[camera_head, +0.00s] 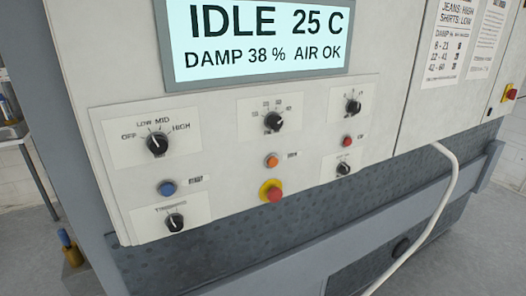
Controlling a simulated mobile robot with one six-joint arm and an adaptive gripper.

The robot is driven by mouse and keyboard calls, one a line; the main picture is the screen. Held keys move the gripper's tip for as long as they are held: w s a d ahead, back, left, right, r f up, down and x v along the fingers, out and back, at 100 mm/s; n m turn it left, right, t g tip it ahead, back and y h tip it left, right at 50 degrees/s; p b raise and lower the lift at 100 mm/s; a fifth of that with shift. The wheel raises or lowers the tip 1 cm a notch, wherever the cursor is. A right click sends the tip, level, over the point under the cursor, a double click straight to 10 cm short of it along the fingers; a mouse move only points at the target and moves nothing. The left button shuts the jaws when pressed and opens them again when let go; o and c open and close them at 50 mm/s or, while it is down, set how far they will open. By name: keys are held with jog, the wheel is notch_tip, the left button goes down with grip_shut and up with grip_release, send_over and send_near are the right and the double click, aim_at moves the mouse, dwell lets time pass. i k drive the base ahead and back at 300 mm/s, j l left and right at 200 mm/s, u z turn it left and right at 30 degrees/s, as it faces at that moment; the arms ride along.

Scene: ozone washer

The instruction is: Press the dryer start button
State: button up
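The machine's control panel (225,200) faces me, with several dials and coloured buttons. A blue button (167,188) is at the left, an orange button (271,161) in the middle, and a small red button (347,141) at the right. A larger red mushroom button (272,192) on a yellow ring sits below the orange one. The display (258,38) reads IDLE 25 C, DAMP 38 %, AIR OK. My gripper is not in view.
A dial (157,143) marked OFF, LOW, MID, HIGH is at the upper left of the panel. A white hose (447,185) hangs down the front at the right. A grey bar (320,240) runs below the panel. A shelf (14,133) stands at the left.

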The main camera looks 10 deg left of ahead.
aim_at(167, 190)
jog(key=u, duration=1.35)
